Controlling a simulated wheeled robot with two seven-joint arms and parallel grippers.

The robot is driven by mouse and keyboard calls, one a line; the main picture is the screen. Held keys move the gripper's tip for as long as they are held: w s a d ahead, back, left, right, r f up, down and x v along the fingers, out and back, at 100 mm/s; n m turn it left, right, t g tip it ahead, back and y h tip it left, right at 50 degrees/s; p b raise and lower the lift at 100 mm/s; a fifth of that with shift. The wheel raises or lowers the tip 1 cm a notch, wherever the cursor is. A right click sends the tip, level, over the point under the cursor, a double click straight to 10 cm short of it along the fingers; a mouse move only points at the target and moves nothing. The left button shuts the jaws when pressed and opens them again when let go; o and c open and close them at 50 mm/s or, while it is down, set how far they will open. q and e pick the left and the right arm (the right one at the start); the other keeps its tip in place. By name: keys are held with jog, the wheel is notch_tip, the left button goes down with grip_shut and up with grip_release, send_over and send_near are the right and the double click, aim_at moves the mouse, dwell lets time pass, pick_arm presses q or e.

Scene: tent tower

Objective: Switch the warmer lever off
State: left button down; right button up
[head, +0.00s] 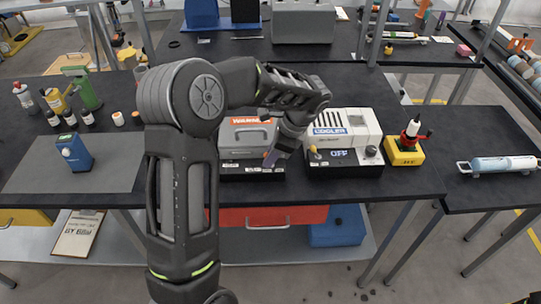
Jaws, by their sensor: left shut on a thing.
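The warmer (236,136) is a grey box with a red label on a black base, in the middle of the table in the head view. My left arm reaches over from the left, and my left gripper (271,158) points down at the warmer's front right. The gripper is shut on what seems to be the warmer lever, which the fingers hide. The warmer's display is not readable. My right gripper is not in view.
Right of the warmer stands a white cooler (350,122) whose display reads OFF. Bottles (69,117) and a blue device (74,151) stand at the left. The front table edge is mostly clear.

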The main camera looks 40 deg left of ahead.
pick_arm(q)
jog(key=shift+a, duration=0.1)
jog(key=shift+s+a+t+h+b, duration=0.2)
jog(key=shift+a+t+h+b, duration=0.1)
jog(key=shift+t+h, duration=0.4)
jog(key=shift+d, duration=0.15)
jog(key=c, duration=1.7)
grip_release()
jog(key=b+v, duration=0.1)
jog(key=v, duration=0.6)
jog(key=shift+w+r, duration=0.15)
jog(key=shift+r, duration=0.2)
